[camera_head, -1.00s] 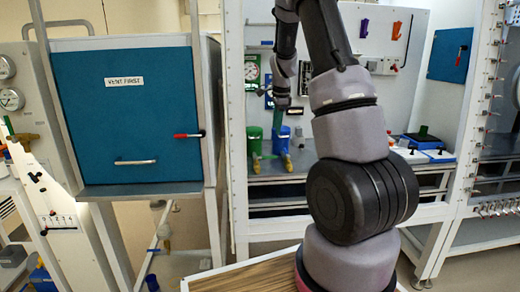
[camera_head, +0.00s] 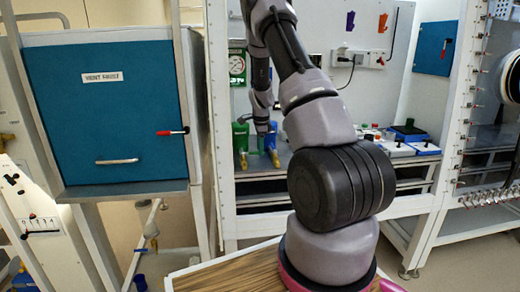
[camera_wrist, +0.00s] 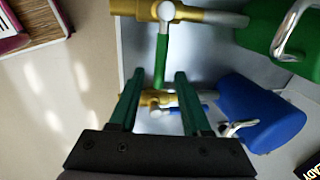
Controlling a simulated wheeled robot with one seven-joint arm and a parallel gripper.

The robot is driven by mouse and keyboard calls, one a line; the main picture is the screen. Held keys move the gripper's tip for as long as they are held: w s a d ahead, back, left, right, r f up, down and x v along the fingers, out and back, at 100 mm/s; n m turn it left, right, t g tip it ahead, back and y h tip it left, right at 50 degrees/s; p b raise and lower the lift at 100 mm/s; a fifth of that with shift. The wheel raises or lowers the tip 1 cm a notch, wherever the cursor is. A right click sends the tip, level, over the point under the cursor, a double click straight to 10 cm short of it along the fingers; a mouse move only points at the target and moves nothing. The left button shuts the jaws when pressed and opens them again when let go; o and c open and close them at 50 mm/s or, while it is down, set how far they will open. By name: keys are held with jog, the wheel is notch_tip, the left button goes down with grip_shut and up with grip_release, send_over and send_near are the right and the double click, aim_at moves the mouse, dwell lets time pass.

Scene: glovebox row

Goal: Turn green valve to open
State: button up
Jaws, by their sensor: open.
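The green valve's lever (camera_wrist: 162,58) hangs from a brass fitting (camera_wrist: 155,10) in the wrist view. The fitting joins a green container (camera_wrist: 298,35), which also shows in the head view (camera_head: 240,142). My gripper (camera_wrist: 160,73) is open, its two green fingers on either side of the lever's lower end in the picture. I cannot tell whether the lever lies at finger depth; no contact is visible. A blue container (camera_wrist: 258,110) with its own brass valve and blue lever (camera_wrist: 190,109) is just beyond the right finger. In the head view my gripper is small and partly merges with the containers.
A blue cabinet door (camera_head: 107,110) labelled "VENT FIRST" stands at left. A white frame post (camera_head: 216,120) rises between it and the bench. White and blue boxes (camera_head: 395,149) sit on the bench at right.

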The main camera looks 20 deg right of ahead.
jog(key=shift+f, duration=0.15)
grip_shut()
dwell(1.4)
